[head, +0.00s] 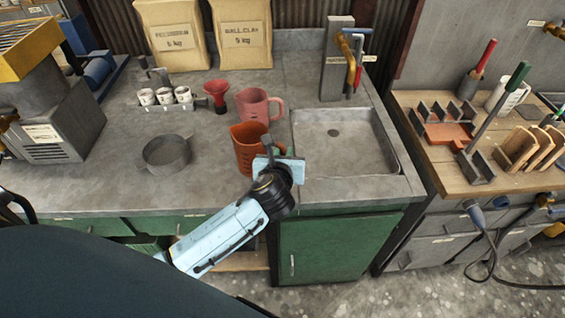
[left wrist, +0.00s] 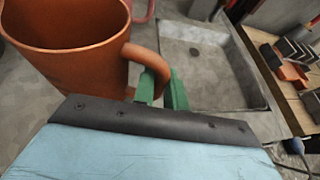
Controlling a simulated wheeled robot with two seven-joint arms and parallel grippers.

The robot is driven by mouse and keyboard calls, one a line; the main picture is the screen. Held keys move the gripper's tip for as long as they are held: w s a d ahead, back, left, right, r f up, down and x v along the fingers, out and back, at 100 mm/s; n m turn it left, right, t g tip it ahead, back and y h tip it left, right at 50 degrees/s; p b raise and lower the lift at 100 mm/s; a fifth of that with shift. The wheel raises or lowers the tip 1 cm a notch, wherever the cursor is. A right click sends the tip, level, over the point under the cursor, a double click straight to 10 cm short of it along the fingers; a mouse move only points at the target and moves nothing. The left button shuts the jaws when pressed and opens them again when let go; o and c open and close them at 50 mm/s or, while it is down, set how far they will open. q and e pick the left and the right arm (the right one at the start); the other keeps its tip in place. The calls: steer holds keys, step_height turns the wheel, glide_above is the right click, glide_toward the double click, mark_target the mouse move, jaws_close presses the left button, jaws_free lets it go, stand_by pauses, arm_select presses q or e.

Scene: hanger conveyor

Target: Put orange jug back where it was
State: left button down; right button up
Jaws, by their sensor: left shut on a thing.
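The orange jug (head: 247,149) stands upright at the counter, just left of the sink, with its handle side toward my gripper. It fills the upper left of the left wrist view (left wrist: 68,60), its open top showing. My left gripper (head: 277,152) is shut on the jug's handle, its green fingers (left wrist: 162,90) on either side of the handle in the left wrist view. The jug's base is partly hidden, so I cannot tell whether it touches the counter. My right gripper is not in view.
A pink jug (head: 258,106) stands just behind the orange jug, with a red funnel (head: 217,95) to its left. A grey round dish (head: 167,153) is on the left counter. The empty sink (head: 345,140) is to the right. Two clay bags (head: 243,35) stand at the back.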

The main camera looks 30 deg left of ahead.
arm_select(q)
step_height(320, 180, down, 3)
steer(key=shift+r+b, duration=0.15)
steer(key=shift+b, duration=0.2)
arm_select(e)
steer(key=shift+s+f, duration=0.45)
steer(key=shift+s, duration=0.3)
arm_select(q)
steer(key=c, duration=1.4)
jaws_free()
steer(key=shift+c, duration=0.2)
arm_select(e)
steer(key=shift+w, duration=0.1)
